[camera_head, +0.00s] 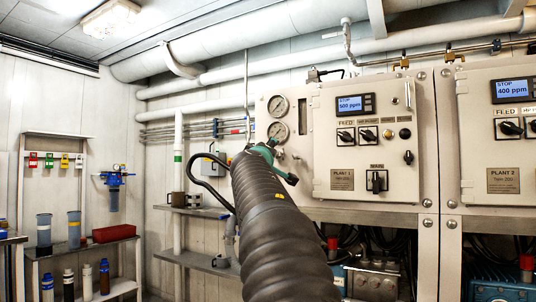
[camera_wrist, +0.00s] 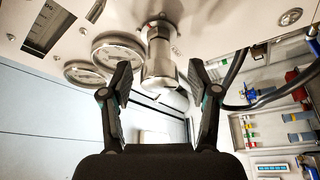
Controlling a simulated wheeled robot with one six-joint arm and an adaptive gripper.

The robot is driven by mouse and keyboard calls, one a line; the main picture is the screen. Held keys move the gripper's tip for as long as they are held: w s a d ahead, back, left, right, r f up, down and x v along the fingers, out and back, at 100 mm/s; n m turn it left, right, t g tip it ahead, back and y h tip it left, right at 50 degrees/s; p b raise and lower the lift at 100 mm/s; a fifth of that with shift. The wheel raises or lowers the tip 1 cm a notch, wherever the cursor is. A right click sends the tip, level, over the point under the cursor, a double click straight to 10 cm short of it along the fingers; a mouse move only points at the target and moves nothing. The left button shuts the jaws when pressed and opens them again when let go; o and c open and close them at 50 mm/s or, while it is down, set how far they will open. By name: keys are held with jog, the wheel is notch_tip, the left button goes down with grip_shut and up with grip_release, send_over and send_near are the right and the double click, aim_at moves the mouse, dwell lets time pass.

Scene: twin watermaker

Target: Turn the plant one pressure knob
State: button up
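The plant one panel (camera_head: 325,195) is the cream cabinet at centre right in the head view, with a blue "500 ppm" display. The pressure knob (camera_wrist: 160,68) appears to be the shiny metal cylinder sticking out of the panel in the wrist view, beside two round gauges (camera_wrist: 118,52). My gripper (camera_wrist: 160,84) is open, with one finger on each side of the knob's outer end; gaps show between fingers and metal. In the head view my gripper (camera_head: 268,156) is below the lower gauge (camera_head: 278,131), and my arm largely hides the knob there.
The plant two panel (camera_head: 500,155) stands to the right. A black cable (camera_head: 205,183) loops left of my arm. Shelves with bottles (camera_head: 87,280) and a red box (camera_head: 114,233) are at the left. Pipes (camera_head: 245,45) run overhead. Open room shows between the left shelves and the panel.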

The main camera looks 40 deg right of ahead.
jog(key=v, duration=1.2)
dwell(0.5)
jog(key=s+a+f+m+g+y, duration=0.1)
jog(key=s+a+f+g+y, duration=0.15)
jog(key=f, duration=1.05)
jog(key=s+a+f+m+g+y, duration=0.1)
jog(key=s+f+m+g+y, duration=0.2)
jog(key=f, duration=1)
jog(key=s+a+f+n+g+y, duration=0.1)
jog(key=s+a+f+y, duration=0.4)
jog(key=s+a+f, duration=0.3)
jog(key=s+a+f+g+y, duration=0.1)
jog(key=s+a+f+y, duration=0.3)
jog(key=s+a+f, duration=0.5)
jog(key=a+f, duration=0.4)
jog(key=a, duration=0.3)
jog(key=shift+f+n+y, duration=0.35)
jog(key=shift+f+n, duration=0.05)
